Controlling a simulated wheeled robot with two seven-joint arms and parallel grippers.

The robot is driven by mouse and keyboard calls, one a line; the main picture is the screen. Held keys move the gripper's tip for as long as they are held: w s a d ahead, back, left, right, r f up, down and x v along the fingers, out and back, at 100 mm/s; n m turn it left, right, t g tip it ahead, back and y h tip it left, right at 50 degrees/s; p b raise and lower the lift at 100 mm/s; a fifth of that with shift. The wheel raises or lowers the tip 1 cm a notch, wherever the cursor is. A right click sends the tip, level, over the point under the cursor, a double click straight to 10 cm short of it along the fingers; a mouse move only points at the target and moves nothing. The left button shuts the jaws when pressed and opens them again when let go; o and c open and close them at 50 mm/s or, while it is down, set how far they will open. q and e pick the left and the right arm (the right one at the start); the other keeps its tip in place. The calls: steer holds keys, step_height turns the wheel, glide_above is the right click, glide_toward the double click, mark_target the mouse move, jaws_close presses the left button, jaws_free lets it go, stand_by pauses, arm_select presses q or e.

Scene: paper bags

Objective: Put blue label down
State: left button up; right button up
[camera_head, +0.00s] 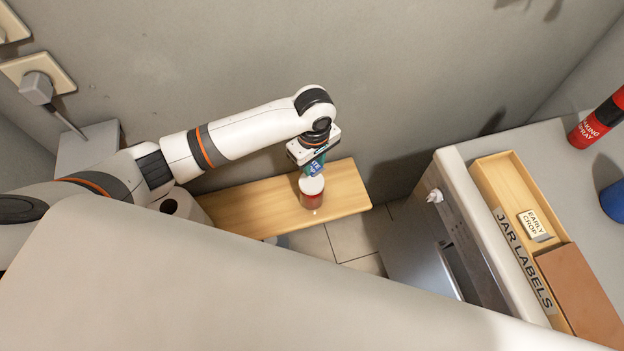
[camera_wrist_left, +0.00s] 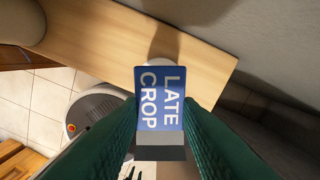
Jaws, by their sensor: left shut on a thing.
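The blue label (camera_wrist_left: 153,98) reads "LATE CROP" in white and fills the middle of the left wrist view. My left gripper (camera_head: 315,156) is shut on it, with a green finger on each side. In the head view the blue label (camera_head: 315,168) hangs below the gripper, close above a jar (camera_head: 312,197) with a pale lid and reddish contents. The jar stands on a wooden shelf (camera_head: 250,205). In the wrist view the label hides most of the jar, so I cannot tell whether they touch. My right gripper is not in view.
At the right, a tray marked "JAR LABELS" (camera_head: 494,180) holds an "EARLY CROP" label (camera_head: 535,225). A red and black spray can (camera_head: 597,120) and a blue object (camera_head: 613,200) stand nearby.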

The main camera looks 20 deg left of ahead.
mark_target(313, 167)
arm_select(q)
step_height(313, 167, down, 3)
steer(key=shift+f, duration=0.6)
step_height(313, 167, down, 3)
steer(key=shift+f+b, duration=0.1)
steer(key=shift+b, duration=0.2)
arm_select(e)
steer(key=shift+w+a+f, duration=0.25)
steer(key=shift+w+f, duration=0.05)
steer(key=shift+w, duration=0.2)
arm_select(q)
steer(key=shift+f, duration=0.1)
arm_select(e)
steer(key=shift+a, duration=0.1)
